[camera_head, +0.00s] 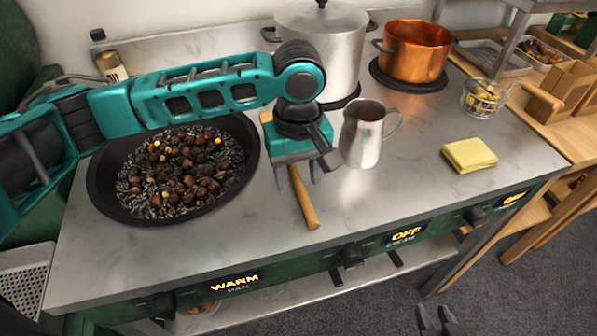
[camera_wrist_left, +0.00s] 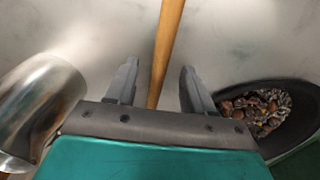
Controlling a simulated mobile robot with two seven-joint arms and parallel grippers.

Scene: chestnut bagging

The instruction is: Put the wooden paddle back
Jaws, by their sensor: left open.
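The wooden paddle (camera_head: 304,200) lies on the steel worktop, right of the chestnut pan. Its handle end points to the front. The middle of it is hidden by my left gripper, and a bit of wood shows behind the gripper. My left gripper (camera_head: 301,178) points down over the paddle with its fingers apart. In the left wrist view the paddle handle (camera_wrist_left: 167,45) runs between the open fingers (camera_wrist_left: 160,80), with a gap on each side. My right gripper (camera_head: 437,320) is at the bottom edge, partly cut off, with its fingers apart and empty.
The black pan (camera_head: 250,165) of chestnuts stands left of the gripper. A metal jug (camera_head: 362,135) stands close on the right. A steel pot (camera_head: 335,50) and copper pot (camera_head: 415,50) stand behind. A yellow cloth (camera_head: 469,155) lies to the right. The worktop's front middle is clear.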

